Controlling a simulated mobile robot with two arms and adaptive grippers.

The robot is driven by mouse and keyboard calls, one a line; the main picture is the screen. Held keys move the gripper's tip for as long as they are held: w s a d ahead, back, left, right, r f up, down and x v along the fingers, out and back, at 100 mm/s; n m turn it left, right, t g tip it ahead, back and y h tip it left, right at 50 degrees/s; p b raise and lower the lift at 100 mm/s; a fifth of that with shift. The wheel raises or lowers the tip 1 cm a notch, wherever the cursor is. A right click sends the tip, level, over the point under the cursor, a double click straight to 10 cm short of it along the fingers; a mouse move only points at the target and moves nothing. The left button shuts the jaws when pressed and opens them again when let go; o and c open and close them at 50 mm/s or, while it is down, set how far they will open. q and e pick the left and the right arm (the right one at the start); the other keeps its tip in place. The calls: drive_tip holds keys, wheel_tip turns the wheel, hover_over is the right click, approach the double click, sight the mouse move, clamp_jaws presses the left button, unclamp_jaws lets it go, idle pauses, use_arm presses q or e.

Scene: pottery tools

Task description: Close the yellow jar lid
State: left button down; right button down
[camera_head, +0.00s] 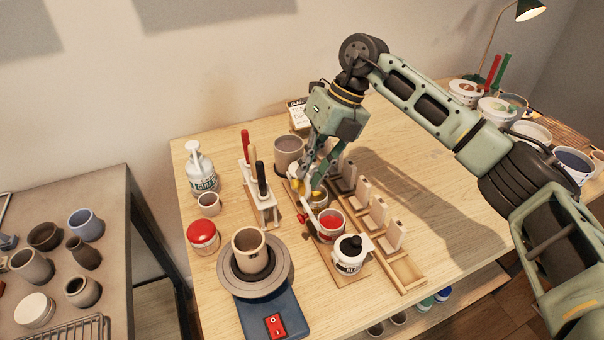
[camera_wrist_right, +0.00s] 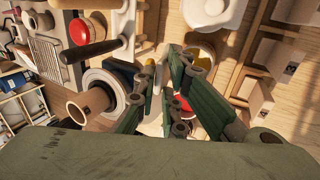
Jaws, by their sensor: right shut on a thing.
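The yellow jar (camera_head: 317,203) stands in a row of small jars on a wooden board, partly hidden behind my right gripper (camera_head: 306,190). A yellow patch of its lid (camera_head: 295,187) shows at the fingertips. My right gripper points down and is shut, apparently on this lid; the exact contact is hidden. In the right wrist view, the yellow part (camera_wrist_right: 206,52) shows just beyond the fingers, and the lid's angle is hard to tell. My left gripper is not in view.
A tool rack (camera_head: 262,205) stands left, wooden stands (camera_head: 378,215) right, and a pottery wheel (camera_head: 255,283) with a cup in front.

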drive_tip(key=shift+w+d+f+g+y+b, duration=0.2)
drive_tip(key=shift+d+g+y+b, duration=0.3)
drive_tip(key=shift+y, duration=0.4)
drive_tip(key=shift+d, duration=0.1)
